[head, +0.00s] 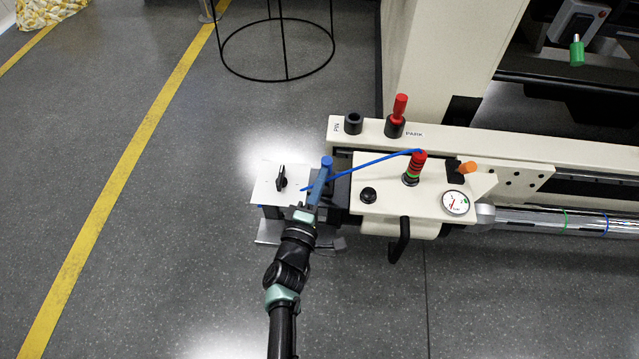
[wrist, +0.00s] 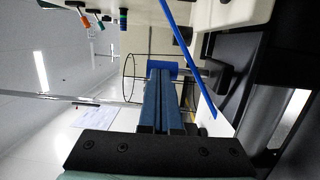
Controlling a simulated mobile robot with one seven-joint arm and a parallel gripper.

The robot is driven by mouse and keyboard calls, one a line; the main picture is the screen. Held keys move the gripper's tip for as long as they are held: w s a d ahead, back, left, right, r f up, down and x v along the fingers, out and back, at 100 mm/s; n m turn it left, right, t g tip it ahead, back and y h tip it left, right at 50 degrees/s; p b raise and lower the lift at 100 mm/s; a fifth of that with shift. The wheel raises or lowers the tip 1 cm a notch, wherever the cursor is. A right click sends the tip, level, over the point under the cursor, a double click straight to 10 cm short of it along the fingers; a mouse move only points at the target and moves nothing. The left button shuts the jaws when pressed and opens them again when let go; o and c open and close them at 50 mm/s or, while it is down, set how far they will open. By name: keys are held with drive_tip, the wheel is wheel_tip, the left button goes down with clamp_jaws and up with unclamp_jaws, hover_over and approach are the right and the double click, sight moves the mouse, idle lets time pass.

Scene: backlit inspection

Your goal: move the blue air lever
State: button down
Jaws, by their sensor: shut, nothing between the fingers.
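The blue air lever (head: 326,162) stands at the left end of the cream machine beam, its bright blue head uppermost in the head view. My gripper (head: 319,186) is just in front of it, with its blue-grey fingers pressed together and nothing between them. In the wrist view, the shut fingers (wrist: 161,100) point at the lever's blue head (wrist: 162,65), which shows just past the fingertips. The fingers hide part of the lever, and I cannot tell whether they touch it.
A thin blue line (head: 375,160) crosses beside the fingers toward a red-topped post (head: 415,165). A white plate with a black knob (head: 281,178) lies left. A red handle (head: 398,108), an orange knob (head: 467,168), a gauge (head: 455,202) and a black handle (head: 400,240) stand right. Floor is clear left.

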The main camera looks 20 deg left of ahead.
sight(322, 164)
drive_tip(key=shift+w+a+r+g+p, duration=0.2)
drive_tip(key=shift+w+g+p, duration=0.15)
drive_tip(key=shift+w+p, duration=0.4)
drive_tip(key=shift+w+a+r+g+p, duration=0.15)
drive_tip(key=shift+w+a+g+p, duration=0.15)
drive_tip(key=shift+w+p, duration=0.45)
drive_tip(key=shift+w+a+r+g+p, duration=0.2)
drive_tip(key=shift+w+g+p, duration=0.15)
drive_tip(key=shift+w+p, duration=0.4)
drive_tip(key=shift+w+r, duration=0.1)
drive_tip(key=shift+w, duration=0.1)
drive_tip(key=shift+w+r, duration=0.1)
drive_tip(key=shift+r, duration=0.05)
